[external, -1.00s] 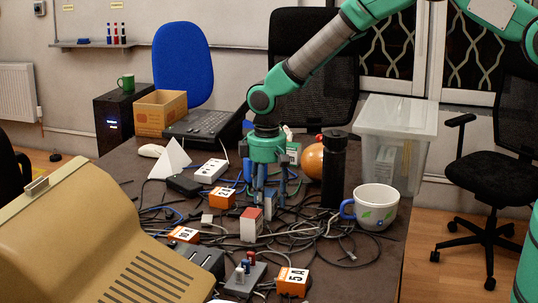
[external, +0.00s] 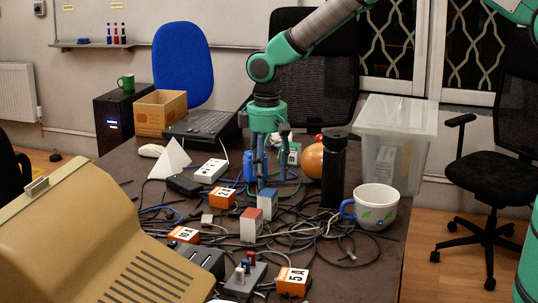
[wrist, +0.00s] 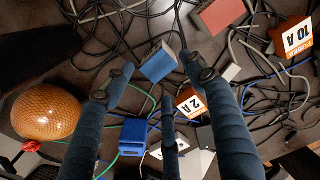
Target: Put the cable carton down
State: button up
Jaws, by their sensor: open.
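A small white carton with a blue top (external: 267,207) stands upright among the cables on the dark table. I take it for the cable carton; no label on it is readable. In the wrist view its blue top (wrist: 159,63) shows between my fingertips, with a gap on both sides. My gripper (external: 267,181) points down just above this carton, open and empty. The open gripper also shows in the wrist view (wrist: 157,74). The tangle hides the carton's foot, so I cannot tell whether it rests on cables or bare table.
A similar red-topped carton (external: 251,225) stands just in front. A black bottle (external: 333,172), a mug (external: 376,208) and an orange ball (external: 313,162) stand to the right. An orange box (external: 222,197) and a white power strip (external: 211,170) lie left. Loose cables cover the middle.

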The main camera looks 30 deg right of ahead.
aim_at(267, 192)
jog(key=shift+r+p, duration=0.35)
jog(key=shift+r, duration=1.85)
jog(key=shift+r, duration=0.1)
jog(key=d+r+m+t, duration=0.1)
jog(key=d+r+m, duration=0.1)
jog(key=d+r, duration=1.5)
jog(key=s+d+r+m+t+y, duration=0.1)
jog(key=s+d+r, duration=0.2)
jog(key=d+r, duration=0.35)
jog(key=s+d+r+m, duration=0.1)
jog(key=s+d+r, duration=0.2)
jog(key=d+r, duration=0.3)
jog(key=s+d+r+m+t, duration=0.1)
jog(key=s+d+r, duration=0.2)
jog(key=s+d, duration=0.4)
jog(key=s+d+r+m+t, duration=0.1)
jog(key=s+d+r+m, duration=0.15)
jog(key=s+d, duration=0.45)
jog(key=s+d+f, duration=0.1)
jog(key=s+d, duration=0.4)
jog(key=s, duration=0.2)
jog(key=s+d+m+t+h, duration=0.1)
jog(key=s+d, duration=0.3)
jog(key=s, duration=0.3)
jog(key=shift+d+f+t, duration=0.3)
jog(key=shift+d+f, duration=0.1)
